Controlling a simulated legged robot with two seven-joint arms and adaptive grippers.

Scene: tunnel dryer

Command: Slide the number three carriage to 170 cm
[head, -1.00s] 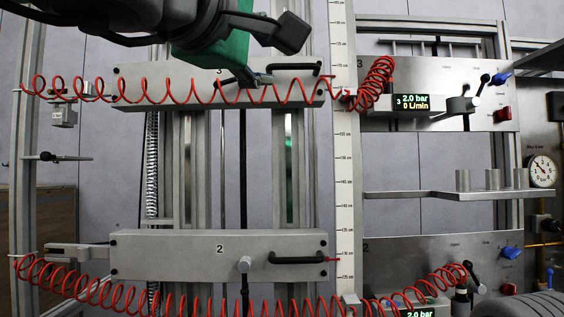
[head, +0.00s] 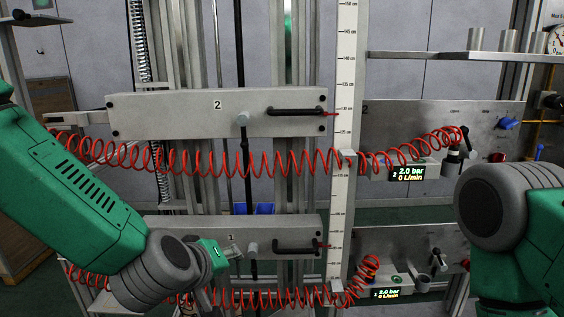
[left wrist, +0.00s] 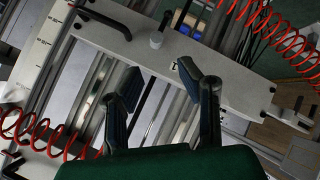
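The number three carriage is not in the head view now. The number 2 carriage (head: 165,115), a grey block with a black handle (head: 297,110) and a grey knob (head: 242,119), has its red pointer near the 130 mark of the white vertical scale (head: 345,80). The number 1 carriage (head: 190,228) sits lower, partly behind my left arm. In the left wrist view my left gripper (left wrist: 160,85) is open and empty, with its two dark fingers apart in front of a grey carriage (left wrist: 235,85). My right gripper is out of view; only its arm shows.
Grey panels with 2.0 bar displays (head: 407,173) stand right of the scale. A metal shelf (head: 450,56) projects at upper right. My right arm covers part of the lower right.

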